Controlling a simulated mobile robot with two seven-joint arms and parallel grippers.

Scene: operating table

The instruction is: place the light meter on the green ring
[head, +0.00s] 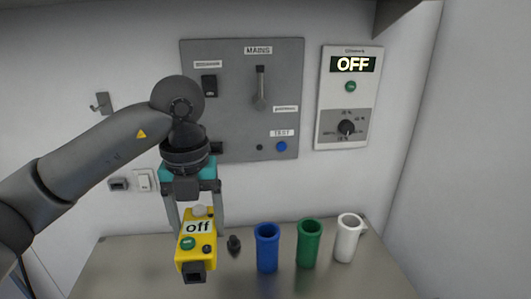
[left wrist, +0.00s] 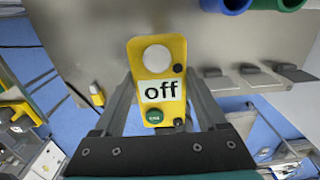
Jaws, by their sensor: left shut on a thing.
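The light meter (head: 189,262) is a yellow box with a white dome sensor, an "off" display and a green button. My left gripper (head: 197,222) is shut on it, one finger on each side, and holds it out in front of the wall panel. In the left wrist view the light meter (left wrist: 155,70) sits between the fingers of my left gripper (left wrist: 160,85), its face to the camera. I cannot make out a separate green ring; a green open-topped tube (head: 310,243) stands on the table to the right. My right gripper is not in view.
A blue tube (head: 267,248) and a white tube (head: 348,238) stand either side of the green one on the grey table (head: 335,280). Behind are a grey mains panel (head: 225,125) and a white control box reading OFF (head: 331,98). A small dark knob-like object (head: 234,244) is near the meter.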

